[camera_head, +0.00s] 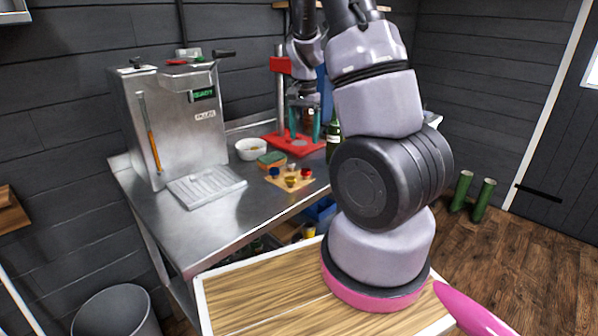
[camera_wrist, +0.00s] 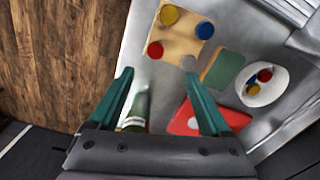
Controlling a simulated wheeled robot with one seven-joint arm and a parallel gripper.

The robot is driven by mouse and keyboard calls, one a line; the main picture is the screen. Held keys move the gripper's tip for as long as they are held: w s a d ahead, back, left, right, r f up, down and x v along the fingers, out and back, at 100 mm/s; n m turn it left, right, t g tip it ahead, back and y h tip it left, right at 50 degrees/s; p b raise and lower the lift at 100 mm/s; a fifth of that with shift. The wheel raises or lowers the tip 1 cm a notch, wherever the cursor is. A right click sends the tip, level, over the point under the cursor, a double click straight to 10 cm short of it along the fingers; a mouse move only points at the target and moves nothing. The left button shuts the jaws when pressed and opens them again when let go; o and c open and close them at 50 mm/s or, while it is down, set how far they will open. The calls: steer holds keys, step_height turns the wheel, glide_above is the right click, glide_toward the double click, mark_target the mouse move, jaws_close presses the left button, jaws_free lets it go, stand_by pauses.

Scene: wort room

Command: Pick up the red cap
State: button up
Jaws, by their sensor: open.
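The red cap (camera_head: 306,174) lies on a small tan mat (camera_head: 280,184) on the steel table, beside a blue cap (camera_head: 274,172), a yellow cap (camera_head: 291,181) and a silver cap (camera_head: 291,167). In the wrist view the red cap (camera_wrist: 155,50) is at the mat's near left corner, beyond my fingertips. My gripper (camera_wrist: 158,73) is open and empty, with two teal fingers apart. In the head view my gripper (camera_head: 304,130) hangs near the red-based stand, behind the mat. My arm partly covers that area.
A green bottle (camera_wrist: 135,115) shows between my fingers, its height relative to them unclear. The red base (camera_head: 282,147) of the stand, a sponge (camera_head: 271,159) and a white bowl (camera_head: 250,149) holding small caps are nearby. A steel filler machine (camera_head: 170,120) stands left. The table's front left is clear.

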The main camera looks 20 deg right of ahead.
glide_above(306, 170)
steer(key=f, duration=0.5)
steer(key=shift+w+a+f, duration=0.25)
steer(key=shift+f, duration=0.05)
steer(key=shift+s+d+f, duration=0.1)
steer(key=shift+s+f, duration=0.05)
steer(key=shift+f, duration=1.25)
steer(key=shift+s+d+f, duration=0.1)
steer(key=shift+s+f, duration=0.05)
steer(key=shift+f, duration=1.2)
steer(key=shift+c, duration=0.4)
jaws_close()
